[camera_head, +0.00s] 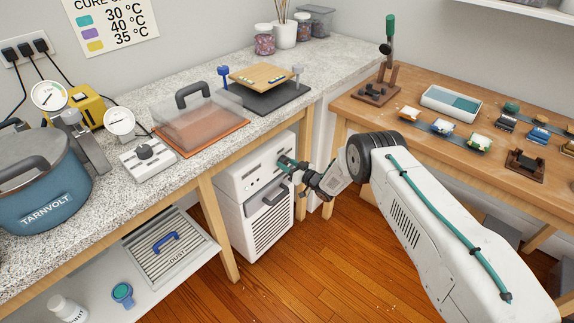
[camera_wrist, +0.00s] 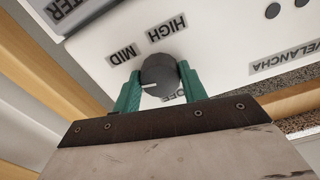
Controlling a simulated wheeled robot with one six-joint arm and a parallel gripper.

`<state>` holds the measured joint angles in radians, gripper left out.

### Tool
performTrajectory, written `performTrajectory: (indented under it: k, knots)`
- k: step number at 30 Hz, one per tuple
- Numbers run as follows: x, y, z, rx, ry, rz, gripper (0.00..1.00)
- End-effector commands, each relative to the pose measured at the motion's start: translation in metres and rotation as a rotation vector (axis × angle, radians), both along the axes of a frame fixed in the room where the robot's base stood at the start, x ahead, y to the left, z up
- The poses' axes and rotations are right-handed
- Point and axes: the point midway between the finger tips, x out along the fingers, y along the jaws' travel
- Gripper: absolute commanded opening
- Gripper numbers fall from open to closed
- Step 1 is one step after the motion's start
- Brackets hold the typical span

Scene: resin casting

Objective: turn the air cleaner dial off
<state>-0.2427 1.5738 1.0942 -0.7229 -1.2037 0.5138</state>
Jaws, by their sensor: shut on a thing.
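The air cleaner (camera_head: 228,197) is a white box with a louvred front, standing on the floor under the counter. Its dark round dial (camera_wrist: 160,72) shows in the wrist view, with a white pointer mark facing left in the picture. The MID label (camera_wrist: 122,54) is up and left of the dial and the HIGH label (camera_wrist: 167,28) is above it. The OFF label is at the lower right, partly hidden by a finger. My gripper (camera_head: 284,163) is at the upper front of the cleaner. Its green fingers are shut on the dial, one on each side.
The speckled counter (camera_head: 205,125) overhangs the cleaner, with a wooden leg (camera_head: 216,227) to its left. A lower shelf (camera_head: 185,262) is further left. The wooden table (camera_head: 345,105) stands at the right, close to my arm. The wooden floor (camera_head: 305,285) in front is clear.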

Motion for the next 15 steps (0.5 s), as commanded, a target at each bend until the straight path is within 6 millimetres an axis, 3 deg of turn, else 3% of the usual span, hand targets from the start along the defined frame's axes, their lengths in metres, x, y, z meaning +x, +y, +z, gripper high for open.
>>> performTrajectory:
  k: [15]
  knots:
    - [0.0006, -0.0013, -0.0003, -0.300, -0.384, -0.001, 0.19]
